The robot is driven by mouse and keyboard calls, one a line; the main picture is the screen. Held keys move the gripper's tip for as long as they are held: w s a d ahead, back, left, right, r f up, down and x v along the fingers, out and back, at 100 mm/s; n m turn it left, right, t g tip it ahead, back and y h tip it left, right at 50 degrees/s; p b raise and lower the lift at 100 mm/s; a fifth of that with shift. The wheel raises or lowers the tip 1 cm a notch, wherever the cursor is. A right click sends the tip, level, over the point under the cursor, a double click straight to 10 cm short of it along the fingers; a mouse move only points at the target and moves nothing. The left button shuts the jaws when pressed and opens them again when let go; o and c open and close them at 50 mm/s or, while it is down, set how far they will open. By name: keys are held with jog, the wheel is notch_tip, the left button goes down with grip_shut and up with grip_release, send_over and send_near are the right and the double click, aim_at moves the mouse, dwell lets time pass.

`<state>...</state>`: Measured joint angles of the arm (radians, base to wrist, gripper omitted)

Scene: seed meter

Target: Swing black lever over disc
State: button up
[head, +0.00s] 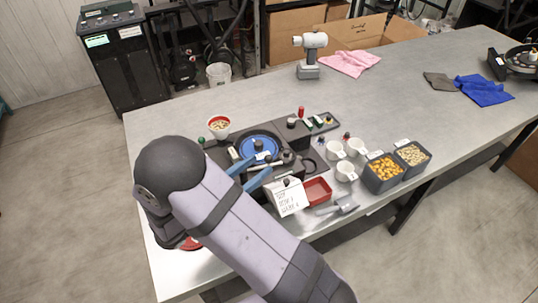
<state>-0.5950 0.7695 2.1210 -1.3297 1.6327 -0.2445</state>
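A blue disc (258,147) sits in the dark seed meter housing (222,158) near the front left of the table. My gripper (263,163) reaches in from the lower left, its two blue fingers apart at the near edge of the disc. Small dark and pale parts lie around the fingertips. I cannot make out for certain which of these is the black lever, or whether a finger touches it. My arm hides the housing's near left part.
A white note card (288,196), red tray (317,190) and metal scoop (338,206) are at the front. White cups (346,171) and bins of orange (384,172) and pale (412,156) seeds stand right. A red-rimmed bowl (219,127) stands behind. The table's middle right is clear.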

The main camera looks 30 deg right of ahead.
aim_at(266, 160)
jog(key=shift+p+x, duration=0.95)
jog(key=shift+x, duration=1.95)
jog(key=shift+c, duration=0.2)
grip_shut()
